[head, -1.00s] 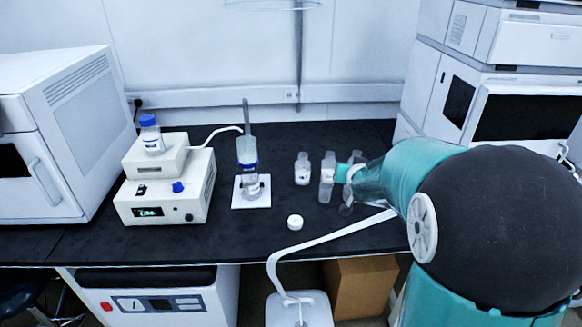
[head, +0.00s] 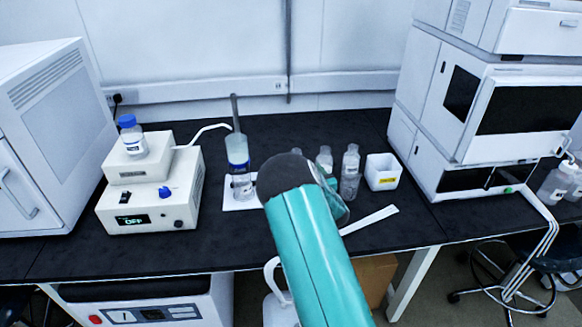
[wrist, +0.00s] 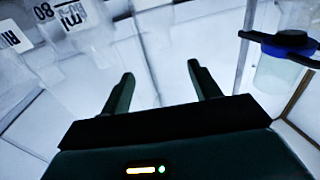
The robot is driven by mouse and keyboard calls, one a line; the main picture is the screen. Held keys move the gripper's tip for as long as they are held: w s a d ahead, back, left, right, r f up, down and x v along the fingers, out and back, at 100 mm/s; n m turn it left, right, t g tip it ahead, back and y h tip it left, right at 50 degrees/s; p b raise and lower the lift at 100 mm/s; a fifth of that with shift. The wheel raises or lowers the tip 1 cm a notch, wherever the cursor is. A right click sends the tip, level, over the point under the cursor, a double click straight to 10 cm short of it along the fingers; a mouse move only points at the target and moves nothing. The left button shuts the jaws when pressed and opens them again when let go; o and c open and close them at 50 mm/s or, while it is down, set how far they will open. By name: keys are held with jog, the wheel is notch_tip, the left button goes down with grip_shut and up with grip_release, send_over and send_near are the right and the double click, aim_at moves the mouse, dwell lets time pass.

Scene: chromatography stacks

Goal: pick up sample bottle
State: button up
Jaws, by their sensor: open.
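In the head view, clear sample bottles with white labels stand on the black bench: one (head: 350,172) right of my arm, one (head: 325,158) behind it, partly covered. Another bottle (head: 240,186) stands on a white pad under a blue-collared cylinder, and a blue-capped bottle (head: 132,138) sits on the instrument at left. My arm hides my gripper in the head view. In the wrist view my gripper (wrist: 160,70) is open with nothing between its fingers. Blurred labelled clear shapes (wrist: 68,40) are beyond it at upper left, and a blue-collared vessel (wrist: 285,65) is at right.
A white box (head: 383,172) with a yellow label stands right of the bottles. A white strip (head: 369,219) lies near the bench's front. A beige instrument (head: 150,205) is at left, and tall stacked white instruments (head: 480,110) are at right. Bare bench (head: 270,125) shows behind the bottles.

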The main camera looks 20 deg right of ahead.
jog(key=shift+w+a+f, duration=0.1)
jog(key=shift+w+f, duration=0.05)
jog(key=shift+w, duration=6.25)
grip_shut()
